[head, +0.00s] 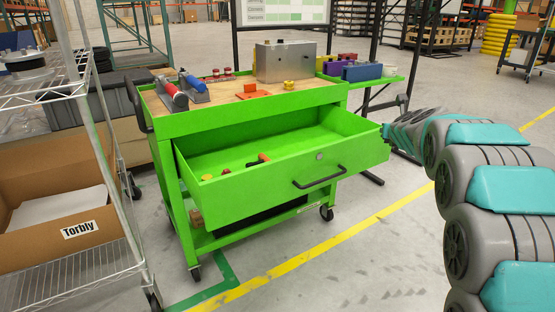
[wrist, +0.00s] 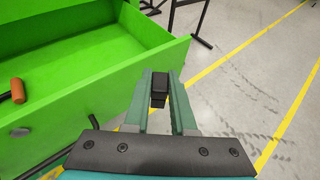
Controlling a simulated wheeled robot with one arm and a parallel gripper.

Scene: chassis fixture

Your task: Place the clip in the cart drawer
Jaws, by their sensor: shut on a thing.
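The green cart's drawer (head: 270,191) is pulled open; its green wall also shows in the wrist view (wrist: 100,92). A few small things lie in its left part, among them an orange-handled tool (wrist: 17,91). My gripper (wrist: 160,84) is shut on a small black piece, the clip (wrist: 158,88), seen between the fingertips. The gripper is just outside the drawer's right front corner, and the clip appears over the floor beyond that edge. In the head view the arm's end (head: 405,132) is by that corner; the fingertips and clip cannot be made out there.
The cart top (head: 220,95) holds clamps, a metal box (head: 285,61) and small parts. A wire rack (head: 110,170) with a cardboard box (head: 50,195) stands at left. The drawer's black handle (head: 320,178) sticks out in front. The drawer's right part is empty.

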